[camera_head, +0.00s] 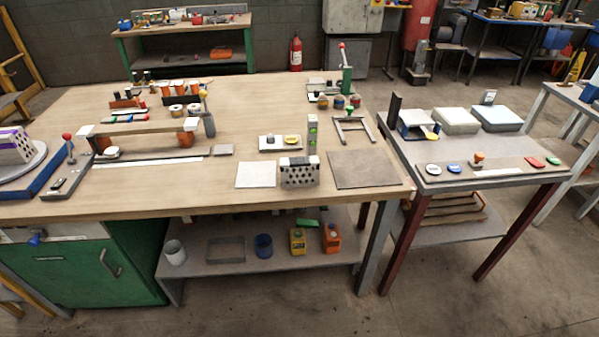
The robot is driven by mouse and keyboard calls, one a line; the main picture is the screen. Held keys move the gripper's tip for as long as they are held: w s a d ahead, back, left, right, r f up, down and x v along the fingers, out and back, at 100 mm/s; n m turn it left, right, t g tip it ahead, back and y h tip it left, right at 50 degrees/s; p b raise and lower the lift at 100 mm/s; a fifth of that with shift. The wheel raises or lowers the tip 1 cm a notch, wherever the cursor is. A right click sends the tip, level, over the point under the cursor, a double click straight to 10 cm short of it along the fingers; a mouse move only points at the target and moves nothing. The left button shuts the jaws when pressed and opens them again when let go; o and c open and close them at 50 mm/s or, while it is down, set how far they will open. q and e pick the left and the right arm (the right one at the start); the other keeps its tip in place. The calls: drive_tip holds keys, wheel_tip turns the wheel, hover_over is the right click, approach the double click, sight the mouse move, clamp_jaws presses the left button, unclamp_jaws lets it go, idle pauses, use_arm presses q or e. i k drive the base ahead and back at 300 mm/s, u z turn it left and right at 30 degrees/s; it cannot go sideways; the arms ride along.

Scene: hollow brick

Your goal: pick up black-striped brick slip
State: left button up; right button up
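I cannot make out for certain which piece is the black-striped brick slip. A pale block with dark round holes (299,174) stands near the front edge of the wooden workbench (240,195), with dark marks along its top. A white plate (256,175) lies flat to its left and a brown-grey plate (364,169) lies flat to its right. A block with purple and pale bands (14,148) sits on a round grey turntable at the far left. Neither of my grippers shows in this view.
Behind the holed block are an upright green-marked piece (312,133) and a small tray (281,143). A long raised beam fixture (140,128) fills the left. A side table (480,180) with boxes and coloured discs stands right. A lower shelf (215,256) holds several containers.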

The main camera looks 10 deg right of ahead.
sight(297, 171)
drive_tip(key=z, duration=1.85)
drive_tip(key=i, duration=1.2)
drive_tip(key=u, duration=2.85)
